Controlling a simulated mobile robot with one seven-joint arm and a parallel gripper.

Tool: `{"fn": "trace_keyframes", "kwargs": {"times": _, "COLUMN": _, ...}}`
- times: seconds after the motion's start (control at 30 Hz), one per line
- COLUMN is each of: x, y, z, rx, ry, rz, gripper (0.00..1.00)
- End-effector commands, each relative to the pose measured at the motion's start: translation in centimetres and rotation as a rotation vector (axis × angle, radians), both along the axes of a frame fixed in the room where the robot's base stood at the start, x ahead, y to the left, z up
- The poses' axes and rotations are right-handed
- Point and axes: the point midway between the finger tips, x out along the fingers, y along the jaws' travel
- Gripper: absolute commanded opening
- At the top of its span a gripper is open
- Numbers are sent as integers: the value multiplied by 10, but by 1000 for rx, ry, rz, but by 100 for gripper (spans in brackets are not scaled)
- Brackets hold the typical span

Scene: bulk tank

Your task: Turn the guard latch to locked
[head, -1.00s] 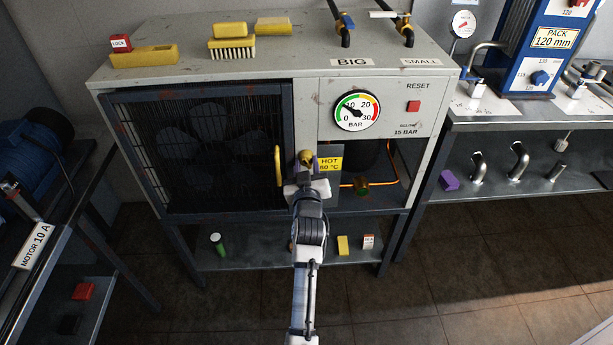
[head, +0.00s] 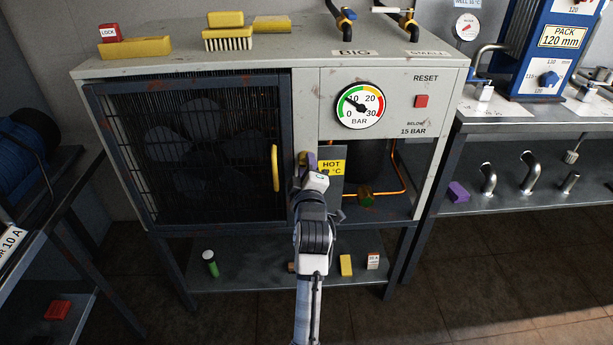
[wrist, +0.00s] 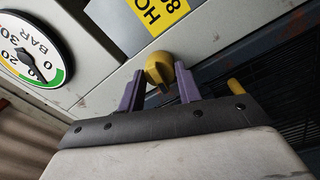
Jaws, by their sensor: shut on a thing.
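The guard latch is a yellow knob (head: 303,156) on the cabinet's front post, just right of the guard door (head: 190,150). My gripper (head: 308,163) is at the knob, with part of the knob hidden behind the fingers. In the wrist view the knob (wrist: 159,67) sits between my gripper's two purple fingers (wrist: 160,80), which are closed on its sides. A dark slot or pointer shows on the knob's lower edge there. The mesh guard door stands across the fan opening, with its yellow handle (head: 275,168) left of my gripper.
A yellow HOT sign (head: 331,167) on a grey plate is close to my gripper's right. A pressure gauge (head: 359,105) and red reset button (head: 421,101) are above right. A shelf (head: 235,270) is below.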

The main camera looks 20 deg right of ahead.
Motion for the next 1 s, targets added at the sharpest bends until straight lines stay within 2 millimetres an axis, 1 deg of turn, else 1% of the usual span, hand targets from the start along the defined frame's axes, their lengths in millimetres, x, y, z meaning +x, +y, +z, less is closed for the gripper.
{"fn": "trace_keyframes", "kwargs": {"times": 0.2, "x": 1, "y": 0, "z": -1, "rx": -119, "ry": 30, "rz": 1, "gripper": 11}}
{"fn": "trace_keyframes", "kwargs": {"times": 0.4, "x": 0, "y": 0, "z": 1, "rx": -180, "ry": 48, "rz": -1, "gripper": 11}}
{"fn": "trace_keyframes", "kwargs": {"times": 0.97, "x": 1, "y": 0, "z": 2, "rx": -206, "ry": 55, "rz": -1, "gripper": 11}}
{"fn": "trace_keyframes", "kwargs": {"times": 1.0, "x": 1, "y": 0, "z": 2, "rx": -205, "ry": 55, "rz": -1, "gripper": 39}}
